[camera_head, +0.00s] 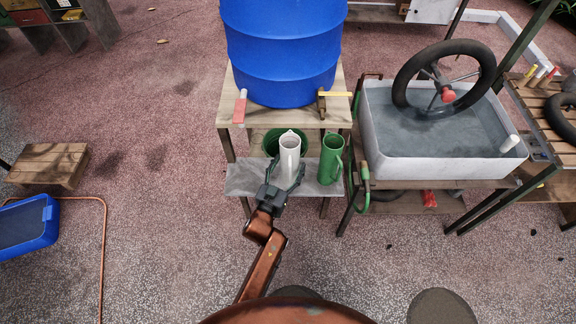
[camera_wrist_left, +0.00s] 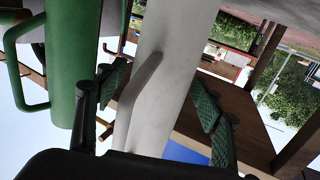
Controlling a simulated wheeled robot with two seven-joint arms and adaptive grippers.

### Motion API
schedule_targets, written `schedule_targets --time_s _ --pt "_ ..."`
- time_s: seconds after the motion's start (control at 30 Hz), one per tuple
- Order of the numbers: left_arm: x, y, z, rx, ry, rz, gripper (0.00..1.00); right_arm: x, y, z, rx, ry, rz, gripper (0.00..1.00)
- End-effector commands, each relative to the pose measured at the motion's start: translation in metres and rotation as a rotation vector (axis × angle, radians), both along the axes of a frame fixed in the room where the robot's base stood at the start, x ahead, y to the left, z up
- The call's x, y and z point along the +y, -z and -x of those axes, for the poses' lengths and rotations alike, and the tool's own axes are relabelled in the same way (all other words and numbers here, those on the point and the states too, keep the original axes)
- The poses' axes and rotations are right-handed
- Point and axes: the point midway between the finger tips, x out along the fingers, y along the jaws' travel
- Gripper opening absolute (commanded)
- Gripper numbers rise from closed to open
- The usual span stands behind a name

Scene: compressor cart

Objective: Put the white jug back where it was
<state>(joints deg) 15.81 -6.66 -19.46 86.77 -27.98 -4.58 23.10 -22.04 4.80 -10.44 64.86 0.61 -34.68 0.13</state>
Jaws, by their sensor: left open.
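The white jug (camera_head: 290,152) stands upright on the low grey shelf (camera_head: 243,179) under the blue barrel. My left gripper (camera_head: 283,183) is at the near side of the jug with its jaws open. In the left wrist view the white jug (camera_wrist_left: 168,72) and its handle (camera_wrist_left: 132,98) lie between the two spread fingers of the gripper (camera_wrist_left: 158,90). I cannot tell whether a finger touches the jug. A green jug (camera_head: 330,160) stands just right of the white one; it also shows in the left wrist view (camera_wrist_left: 76,45). My right gripper is not in view.
A dark green round container (camera_head: 271,143) is behind the white jug, partly hidden. The blue barrel (camera_head: 283,50) stands on the wooden stand above, with a red-handled tap (camera_head: 239,108) and a yellow-handled tap (camera_head: 335,94). A water trough (camera_head: 440,160) with a wheel is on the right.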

Motion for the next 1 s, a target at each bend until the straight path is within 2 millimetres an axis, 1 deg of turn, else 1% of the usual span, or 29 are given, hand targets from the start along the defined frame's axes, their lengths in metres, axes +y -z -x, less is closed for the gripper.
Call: schedule_targets --time_s 0.13,0.17,0.27,0.6,0.7,0.83,1.0 --pt "0.0 -0.005 0.0 -0.001 0.0 -0.001 0.62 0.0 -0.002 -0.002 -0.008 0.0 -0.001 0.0" --pt "0.002 -0.004 0.004 0.001 -0.001 0.0 0.62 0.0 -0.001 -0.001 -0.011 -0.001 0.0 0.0" --pt "0.007 -0.005 0.016 0.001 -0.001 0.0 0.62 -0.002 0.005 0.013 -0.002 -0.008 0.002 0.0" --pt "0.033 -0.007 0.078 -0.001 -0.001 -0.002 0.62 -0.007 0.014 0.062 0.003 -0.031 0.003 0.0" --pt "0.039 -0.006 0.093 0.0 -0.001 -0.001 0.62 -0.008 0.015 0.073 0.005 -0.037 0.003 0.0" --pt "0.044 -0.006 0.105 0.0 -0.001 -0.001 0.62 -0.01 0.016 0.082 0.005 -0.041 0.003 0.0" --pt "0.047 -0.005 0.111 0.0 -0.001 0.0 0.62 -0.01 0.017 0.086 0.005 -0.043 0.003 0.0"
